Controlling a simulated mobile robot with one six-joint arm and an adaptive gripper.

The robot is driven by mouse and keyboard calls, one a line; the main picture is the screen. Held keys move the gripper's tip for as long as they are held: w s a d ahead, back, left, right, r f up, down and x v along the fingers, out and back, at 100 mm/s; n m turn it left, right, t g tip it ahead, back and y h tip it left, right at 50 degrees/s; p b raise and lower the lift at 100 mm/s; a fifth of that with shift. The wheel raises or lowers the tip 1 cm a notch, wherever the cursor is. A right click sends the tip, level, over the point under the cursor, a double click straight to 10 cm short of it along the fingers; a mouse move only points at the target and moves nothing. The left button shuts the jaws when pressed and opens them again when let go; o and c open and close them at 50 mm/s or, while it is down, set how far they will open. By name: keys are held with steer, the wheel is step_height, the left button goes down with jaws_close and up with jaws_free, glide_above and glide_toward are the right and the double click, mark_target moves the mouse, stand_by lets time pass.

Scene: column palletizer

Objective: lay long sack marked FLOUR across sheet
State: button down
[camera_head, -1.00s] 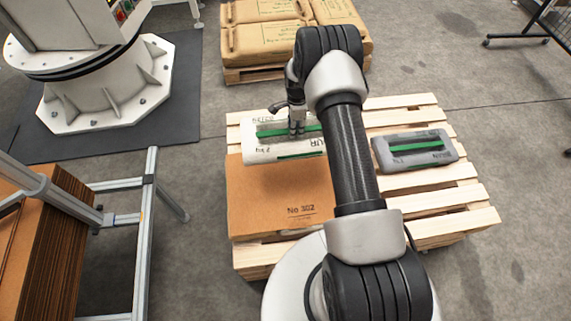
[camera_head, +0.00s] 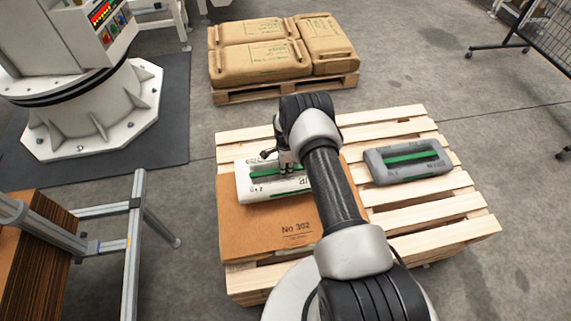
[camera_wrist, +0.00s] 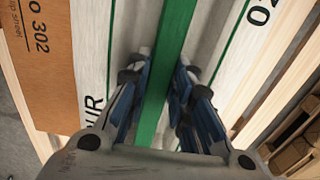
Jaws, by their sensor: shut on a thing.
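The long white sack (camera_head: 247,186) has a green band and dark lettering, partly hidden by my arm. "UR" shows on the sack in the wrist view (camera_wrist: 92,112). The brown sheet (camera_head: 255,232), marked No 302, lies on the left part of the pallet. The sack is over the back part of the sheet; I cannot tell whether it rests on it. My gripper (camera_head: 287,168) is above the sack, and in the wrist view its fingers (camera_wrist: 163,88) are shut on the sack at its green band (camera_wrist: 171,50).
A grey sack (camera_head: 380,168) with a green band lies on the right of the wooden pallet (camera_head: 440,207). Brown sacks (camera_head: 262,62) lie on another pallet behind. A metal frame (camera_head: 134,240) stands at the left, and a white machine base (camera_head: 100,115) is behind it.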

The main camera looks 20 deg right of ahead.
steer(key=shift+w+f+b, duration=0.2)
steer(key=shift+f+b, duration=0.55)
steer(key=shift+f, duration=1.3)
steer(key=shift+f, duration=0.1)
steer(key=c, duration=1.8)
jaws_free()
steer(key=shift+s+f, duration=0.2)
steer(key=shift+c, duration=0.2)
steer(key=o, duration=0.4)
steer(key=shift+r, duration=0.15)
